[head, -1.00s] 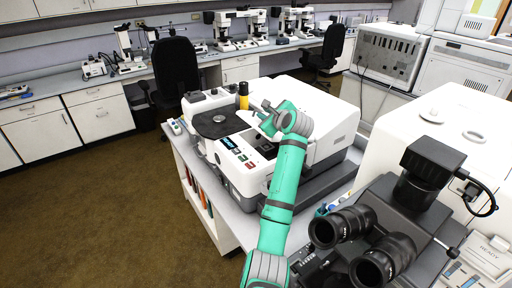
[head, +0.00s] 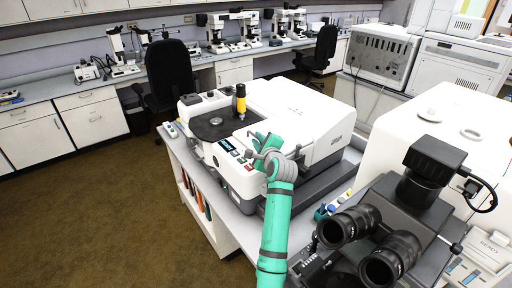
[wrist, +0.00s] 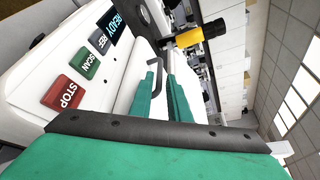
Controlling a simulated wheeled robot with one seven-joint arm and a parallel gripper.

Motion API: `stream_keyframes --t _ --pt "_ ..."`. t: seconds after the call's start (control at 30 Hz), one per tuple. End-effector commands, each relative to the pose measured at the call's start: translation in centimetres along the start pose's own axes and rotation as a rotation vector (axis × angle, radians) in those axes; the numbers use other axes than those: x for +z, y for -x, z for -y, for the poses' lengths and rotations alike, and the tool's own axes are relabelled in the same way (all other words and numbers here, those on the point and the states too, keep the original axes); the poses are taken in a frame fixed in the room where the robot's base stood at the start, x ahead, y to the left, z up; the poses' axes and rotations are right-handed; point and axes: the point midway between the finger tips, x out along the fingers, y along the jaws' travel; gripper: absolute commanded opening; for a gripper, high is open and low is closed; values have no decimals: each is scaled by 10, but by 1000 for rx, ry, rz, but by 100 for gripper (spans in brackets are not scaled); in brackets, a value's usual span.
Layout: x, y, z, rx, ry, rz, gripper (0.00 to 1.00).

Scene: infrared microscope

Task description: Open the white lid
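The white lid (head: 290,108) appears to be the broad white cover of the instrument on the bench, and it looks closed. In the wrist view a thin dark bent handle (wrist: 156,78) stands on the white surface, just ahead of and between my fingers. My gripper (wrist: 164,80) has its two green fingers apart with the handle in the gap. I cannot tell whether they touch it. In the head view my gripper (head: 258,142) is at the instrument's front, beside the button panel, partly hidden by my wrist.
A yellow-and-black upright part (head: 240,99) stands by the black round stage (head: 216,121), close to my gripper. STOP (wrist: 65,93), SCAN (wrist: 88,62) and REF buttons and a READY display lie left of my fingers. A binocular microscope (head: 365,240) stands at right. The floor at left is clear.

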Motion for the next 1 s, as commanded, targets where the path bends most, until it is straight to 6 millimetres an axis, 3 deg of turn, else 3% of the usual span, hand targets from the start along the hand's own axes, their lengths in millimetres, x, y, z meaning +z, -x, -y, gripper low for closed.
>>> stream_keyframes --t 0.4,1.0 --pt "0 57 -1 2 -2 0 16" --pt "1 66 -1 4 -2 2 16"
